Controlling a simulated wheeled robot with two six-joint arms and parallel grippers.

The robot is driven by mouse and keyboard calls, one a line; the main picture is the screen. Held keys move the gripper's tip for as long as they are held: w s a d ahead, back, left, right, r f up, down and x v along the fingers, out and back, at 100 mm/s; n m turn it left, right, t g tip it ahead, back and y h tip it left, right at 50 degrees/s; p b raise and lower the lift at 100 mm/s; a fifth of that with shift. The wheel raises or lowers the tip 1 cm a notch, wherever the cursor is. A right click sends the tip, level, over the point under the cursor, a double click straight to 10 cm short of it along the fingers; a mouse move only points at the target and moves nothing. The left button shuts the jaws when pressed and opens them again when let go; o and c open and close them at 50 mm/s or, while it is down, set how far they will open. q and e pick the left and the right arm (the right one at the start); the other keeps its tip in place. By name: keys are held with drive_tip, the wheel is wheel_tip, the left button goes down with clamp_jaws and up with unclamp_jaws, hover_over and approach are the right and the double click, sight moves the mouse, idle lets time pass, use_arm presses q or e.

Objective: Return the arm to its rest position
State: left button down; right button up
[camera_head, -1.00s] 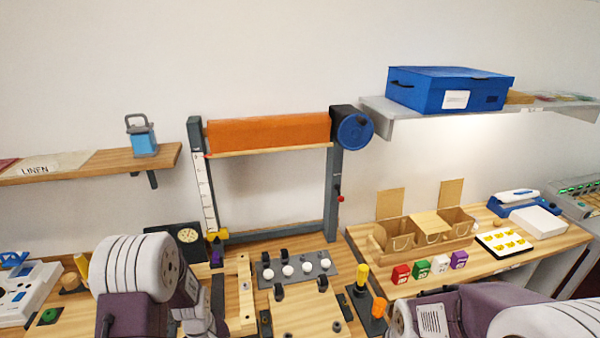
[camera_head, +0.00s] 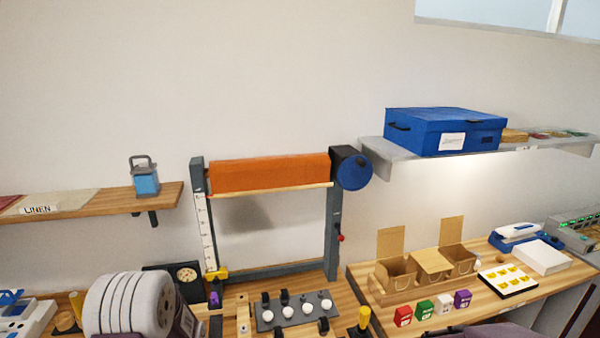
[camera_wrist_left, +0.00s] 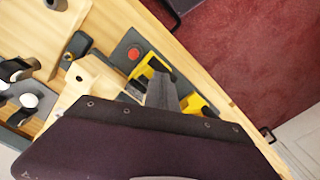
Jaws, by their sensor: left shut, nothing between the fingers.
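In the head view my left arm (camera_head: 130,305) shows only as a white ribbed joint at the bottom left; its gripper is out of that view. In the left wrist view my left gripper (camera_wrist_left: 160,92) is shut and empty, seen past its dark purple body. It is over the wooden counter (camera_wrist_left: 215,82) near the counter's edge. Yellow parts show on either side of the grey fingers; I cannot tell what they belong to. Only a purple sliver of my right arm (camera_head: 485,332) shows at the bottom edge, and its gripper is not in view.
A grey frame (camera_head: 332,230) with an orange roll (camera_head: 268,173) stands behind a block with white knobs (camera_head: 305,308). Open cardboard boxes (camera_head: 395,278) and coloured blocks (camera_head: 424,309) are at right. A red button (camera_wrist_left: 133,53) is near the left gripper. Reddish floor (camera_wrist_left: 250,50) lies beyond the edge.

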use_arm(q)
wheel_tip(320, 180, up, 5)
drive_tip(key=p, duration=0.4)
drive_tip(key=shift+r, duration=0.2)
use_arm(e)
wheel_tip(320, 180, up, 5)
use_arm(q)
drive_tip(key=shift+f, duration=0.1)
drive_tip(key=s+d+m+t+b, duration=0.1)
drive_tip(key=s+d+m+b, duration=0.4)
drive_tip(key=s+m+b, duration=0.3)
drive_tip(key=s+b, duration=0.1)
drive_tip(key=b, duration=0.1)
drive_tip(key=shift+d+r+b, duration=0.15)
drive_tip(key=shift+r+b, duration=0.15)
drive_tip(key=shift+b, duration=0.05)
use_arm(e)
wheel_tip(320, 180, down, 11)
use_arm(q)
drive_tip(key=shift+s, duration=0.25)
use_arm(e)
drive_tip(key=shift+s+r, duration=0.1)
